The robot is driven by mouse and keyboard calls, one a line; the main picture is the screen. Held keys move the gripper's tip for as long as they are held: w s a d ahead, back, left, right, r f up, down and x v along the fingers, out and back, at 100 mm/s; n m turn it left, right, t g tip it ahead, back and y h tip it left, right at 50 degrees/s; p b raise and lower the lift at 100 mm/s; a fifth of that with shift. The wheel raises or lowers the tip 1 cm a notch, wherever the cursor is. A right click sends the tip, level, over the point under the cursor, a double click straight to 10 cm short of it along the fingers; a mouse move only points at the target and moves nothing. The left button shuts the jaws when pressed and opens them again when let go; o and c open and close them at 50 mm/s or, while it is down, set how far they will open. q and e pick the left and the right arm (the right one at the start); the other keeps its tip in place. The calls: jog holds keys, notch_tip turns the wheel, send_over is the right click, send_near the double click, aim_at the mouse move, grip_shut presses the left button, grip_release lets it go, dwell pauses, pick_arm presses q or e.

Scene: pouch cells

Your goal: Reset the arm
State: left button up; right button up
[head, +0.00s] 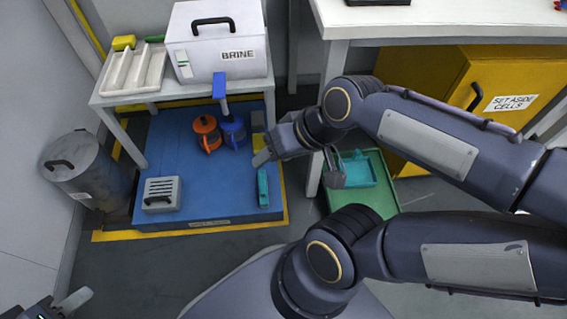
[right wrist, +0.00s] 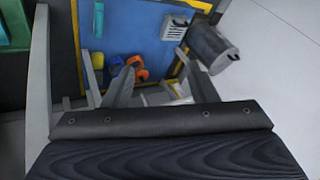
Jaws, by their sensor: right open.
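My right gripper (head: 263,153) hangs over the right edge of the blue platform in the head view, with its arm coming in from the right. It is open, and I see nothing held between its fingers. Its fingers also show in the right wrist view (right wrist: 111,78), with the platform beyond them. My left gripper (head: 68,301) is at the bottom left corner of the head view, over the floor. Only part of it shows, so its opening cannot be judged.

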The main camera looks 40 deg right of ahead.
jog(key=shift+s+a+n, duration=0.15)
jog(key=shift+s+a, duration=0.05)
jog(key=shift+s, duration=0.55)
jog(key=shift+s+a+n, duration=0.15)
jog(key=shift+s, duration=0.55)
